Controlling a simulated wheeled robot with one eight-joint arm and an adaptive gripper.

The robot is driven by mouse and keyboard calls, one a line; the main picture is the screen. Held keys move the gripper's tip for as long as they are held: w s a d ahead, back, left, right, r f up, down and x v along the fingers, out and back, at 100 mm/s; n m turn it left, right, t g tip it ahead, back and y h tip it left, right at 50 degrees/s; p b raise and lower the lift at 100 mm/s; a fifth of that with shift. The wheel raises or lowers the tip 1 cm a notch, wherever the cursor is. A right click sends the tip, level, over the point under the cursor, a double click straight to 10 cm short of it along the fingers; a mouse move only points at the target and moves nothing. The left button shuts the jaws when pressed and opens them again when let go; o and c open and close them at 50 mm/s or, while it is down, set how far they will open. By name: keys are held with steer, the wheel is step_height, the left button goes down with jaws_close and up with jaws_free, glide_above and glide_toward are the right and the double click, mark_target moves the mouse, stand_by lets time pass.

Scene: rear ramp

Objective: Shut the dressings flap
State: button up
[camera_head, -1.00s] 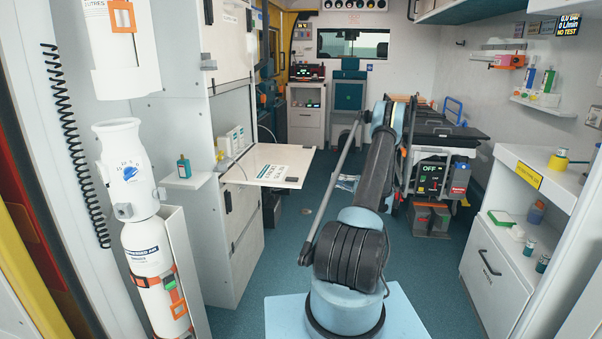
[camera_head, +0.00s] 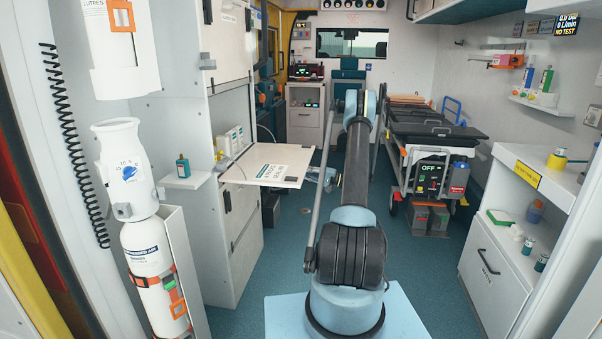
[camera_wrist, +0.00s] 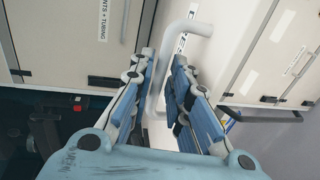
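The dressings flap appears to be the white panel (camera_head: 268,158) that hangs open, roughly level, from the left cabinet in the head view. It has lettering and dark catches along its outer edge. In the wrist view, a pale labelled panel (camera_wrist: 262,55) fills the upper right; I cannot tell for certain that it is this flap. My gripper (camera_wrist: 163,62) is open, with its blue-padded fingers apart. A bent white rail (camera_wrist: 188,28) runs down between the fingers; contact is not clear. In the head view my arm mostly hides my gripper.
The stretcher (camera_head: 430,130) stands right of my arm, with equipment below it. A gas cylinder (camera_head: 140,240) is at the near left and a counter (camera_head: 535,165) at the right. Floor (camera_head: 285,245) is clear between the left cabinet and my arm.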

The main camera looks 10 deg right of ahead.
steer(key=shift+w+a+r, duration=0.1)
steer(key=shift+w+a, duration=0.1)
steer(key=shift+a, duration=0.5)
steer(key=shift+c, duration=0.4)
jaws_close()
steer(key=shift+a+r, duration=0.1)
